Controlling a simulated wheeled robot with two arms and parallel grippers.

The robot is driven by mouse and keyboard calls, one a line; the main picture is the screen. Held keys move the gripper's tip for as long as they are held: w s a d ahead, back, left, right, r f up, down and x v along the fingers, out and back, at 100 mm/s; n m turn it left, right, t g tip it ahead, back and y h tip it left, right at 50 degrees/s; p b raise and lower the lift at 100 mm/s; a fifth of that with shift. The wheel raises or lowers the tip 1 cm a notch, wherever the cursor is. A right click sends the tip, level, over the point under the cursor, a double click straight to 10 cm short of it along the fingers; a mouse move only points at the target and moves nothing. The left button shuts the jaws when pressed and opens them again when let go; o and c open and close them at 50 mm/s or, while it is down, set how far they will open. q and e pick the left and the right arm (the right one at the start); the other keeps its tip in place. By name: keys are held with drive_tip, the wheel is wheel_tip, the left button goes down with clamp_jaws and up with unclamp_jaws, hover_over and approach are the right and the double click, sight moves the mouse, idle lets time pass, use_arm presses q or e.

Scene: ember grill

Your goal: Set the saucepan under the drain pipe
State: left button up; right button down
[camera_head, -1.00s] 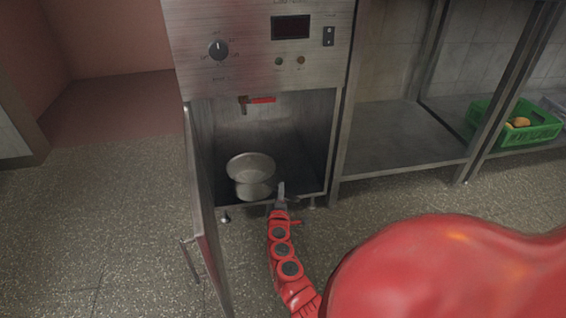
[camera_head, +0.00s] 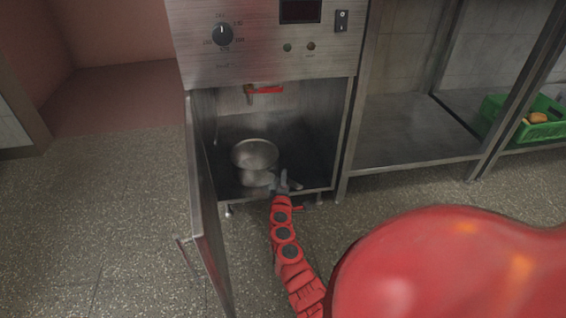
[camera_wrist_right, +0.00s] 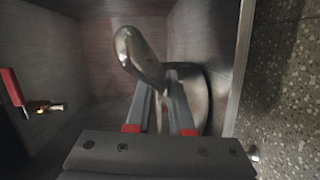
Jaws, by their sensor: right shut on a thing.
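The steel saucepan (camera_head: 254,154) is inside the open cabinet, low over its dark floor near the front. Whether it touches the floor I cannot tell. My right gripper (camera_head: 284,183) is at the pan's right front side, at the cabinet opening. In the right wrist view its fingers (camera_wrist_right: 164,100) are shut on the saucepan's handle (camera_wrist_right: 139,58), and the pan's bowl (camera_wrist_right: 216,86) shows behind them. The drain pipe (camera_head: 249,97) with its red lever (camera_head: 266,90) hangs from the top of the compartment, above and behind the pan. The pipe also shows in the right wrist view (camera_wrist_right: 48,107). My left gripper is out of view.
The cabinet door (camera_head: 207,205) stands open on the left. The control panel (camera_head: 262,45) is above the compartment. A steel shelf (camera_head: 400,137) and a green crate (camera_head: 540,130) are to the right. The cabinet floor right of the pan looks clear.

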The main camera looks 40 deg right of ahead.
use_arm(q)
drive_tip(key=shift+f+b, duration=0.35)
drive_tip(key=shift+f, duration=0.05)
use_arm(e)
drive_tip(key=shift+f, duration=0.25)
drive_tip(key=c, duration=0.9)
unclamp_jaws()
drive_tip(key=shift+r, duration=0.1)
drive_tip(key=shift+o, duration=0.9)
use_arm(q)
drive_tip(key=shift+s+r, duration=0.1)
